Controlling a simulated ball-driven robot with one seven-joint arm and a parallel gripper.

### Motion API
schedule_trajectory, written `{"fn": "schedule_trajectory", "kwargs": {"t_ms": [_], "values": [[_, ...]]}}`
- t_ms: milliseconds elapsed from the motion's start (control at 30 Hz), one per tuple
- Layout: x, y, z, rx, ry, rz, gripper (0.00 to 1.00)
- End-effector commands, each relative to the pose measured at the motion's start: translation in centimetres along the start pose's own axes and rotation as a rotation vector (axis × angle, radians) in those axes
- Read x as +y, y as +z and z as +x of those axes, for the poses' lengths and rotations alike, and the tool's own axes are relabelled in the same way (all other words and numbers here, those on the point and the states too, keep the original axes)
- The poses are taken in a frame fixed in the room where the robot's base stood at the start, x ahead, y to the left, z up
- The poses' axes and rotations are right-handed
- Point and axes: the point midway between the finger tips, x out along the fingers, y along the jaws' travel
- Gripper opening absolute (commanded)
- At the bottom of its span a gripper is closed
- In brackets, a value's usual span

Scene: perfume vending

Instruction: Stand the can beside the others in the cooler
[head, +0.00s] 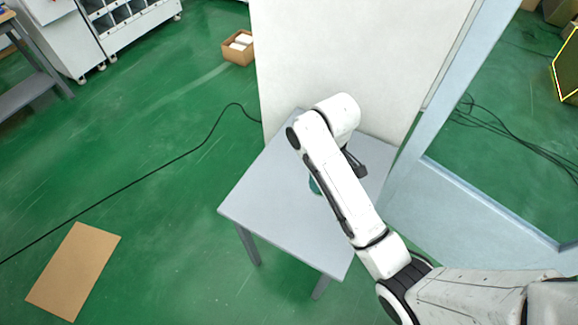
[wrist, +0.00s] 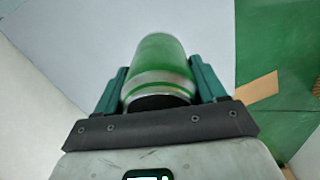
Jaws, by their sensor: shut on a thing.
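A green can (wrist: 160,52) with a silver rim is between the two teal fingers of my gripper (wrist: 158,72) in the wrist view. The fingers are shut on the can's sides, with its dark end towards the camera. In the head view my arm reaches over a grey table (head: 265,205), and only a bit of teal finger (head: 315,187) shows beside the arm; the can is hidden there. I cannot tell whether the can touches the tabletop. I cannot make out the cooler or other cans in either view.
A tall white panel (head: 340,60) stands behind the table, with a pale blue frame post (head: 440,110) to its right. A black cable (head: 165,178) crosses the green floor. A flat cardboard piece (head: 73,270) lies at left, and an open box (head: 238,50) sits behind. The table's left side is bare.

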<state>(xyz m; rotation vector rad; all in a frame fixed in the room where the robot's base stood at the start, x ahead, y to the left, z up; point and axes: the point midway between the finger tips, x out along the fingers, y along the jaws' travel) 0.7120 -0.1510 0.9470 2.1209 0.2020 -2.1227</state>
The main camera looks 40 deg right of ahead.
Motion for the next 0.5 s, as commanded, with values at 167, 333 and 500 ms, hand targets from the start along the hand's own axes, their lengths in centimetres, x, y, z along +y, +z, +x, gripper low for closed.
{"fn": "schedule_trajectory", "kwargs": {"t_ms": [167,333,500], "values": [[1.4,-2.5,1.8,0.002,0.005,-0.003,0.25],[2.5,-5.2,3.2,0.002,0.005,-0.004,0.25],[3.5,-7.7,4.3,0.002,0.005,-0.003,0.25]]}}
